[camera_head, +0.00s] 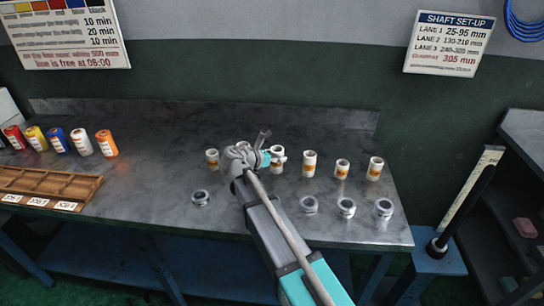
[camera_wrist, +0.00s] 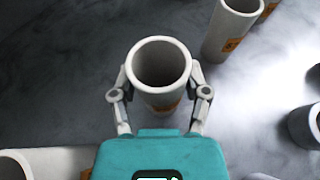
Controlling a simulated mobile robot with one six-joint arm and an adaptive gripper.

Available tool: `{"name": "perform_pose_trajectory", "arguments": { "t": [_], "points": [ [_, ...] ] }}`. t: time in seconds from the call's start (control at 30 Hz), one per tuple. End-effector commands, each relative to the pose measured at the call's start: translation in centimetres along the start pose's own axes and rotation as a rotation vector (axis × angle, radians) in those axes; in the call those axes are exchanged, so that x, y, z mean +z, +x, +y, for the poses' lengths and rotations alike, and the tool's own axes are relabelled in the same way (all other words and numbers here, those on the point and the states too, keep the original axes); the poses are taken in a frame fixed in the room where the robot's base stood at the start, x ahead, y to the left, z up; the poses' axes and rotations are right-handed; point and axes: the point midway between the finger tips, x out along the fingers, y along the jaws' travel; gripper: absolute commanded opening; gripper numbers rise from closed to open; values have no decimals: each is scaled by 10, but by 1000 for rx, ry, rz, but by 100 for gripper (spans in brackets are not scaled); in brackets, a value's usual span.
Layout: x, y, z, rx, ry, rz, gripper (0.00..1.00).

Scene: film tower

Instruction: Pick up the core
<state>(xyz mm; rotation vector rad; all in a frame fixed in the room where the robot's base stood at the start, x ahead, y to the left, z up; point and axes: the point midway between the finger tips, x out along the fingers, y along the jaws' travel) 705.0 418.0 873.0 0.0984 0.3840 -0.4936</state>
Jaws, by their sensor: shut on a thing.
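A white hollow core (camera_head: 278,162) with an orange label stands upright at the worktop, in a row of similar cores. In the wrist view the core (camera_wrist: 158,75) shows its open round top. My gripper (camera_head: 268,157) is at its left side in the head view. In the wrist view the two fingers of my gripper (camera_wrist: 160,92) press on both sides of the core, shut on it. The core's lower part is partly hidden, and I cannot tell if its base touches the worktop.
Other white cores (camera_head: 309,163) stand close by on the grey worktop (camera_head: 160,170). Metal rings (camera_head: 346,208) lie nearer the front edge. Coloured spools (camera_head: 57,140) and a wooden tray (camera_head: 50,184) are at the left. A black rod (camera_head: 465,210) stands right of the table.

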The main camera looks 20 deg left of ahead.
Motion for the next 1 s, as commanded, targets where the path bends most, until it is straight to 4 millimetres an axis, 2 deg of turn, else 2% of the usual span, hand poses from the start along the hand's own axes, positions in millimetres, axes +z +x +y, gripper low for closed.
{"name": "perform_pose_trajectory", "arguments": {
  "t": [0.37, 0.9, 1.0],
  "points": [
    [29, -12, 0, -1, 0, 0, 12],
    [76, -62, -46, -1, -1, 0, 12],
    [79, -76, -68, 0, -1, 0, 12]
  ]
}}
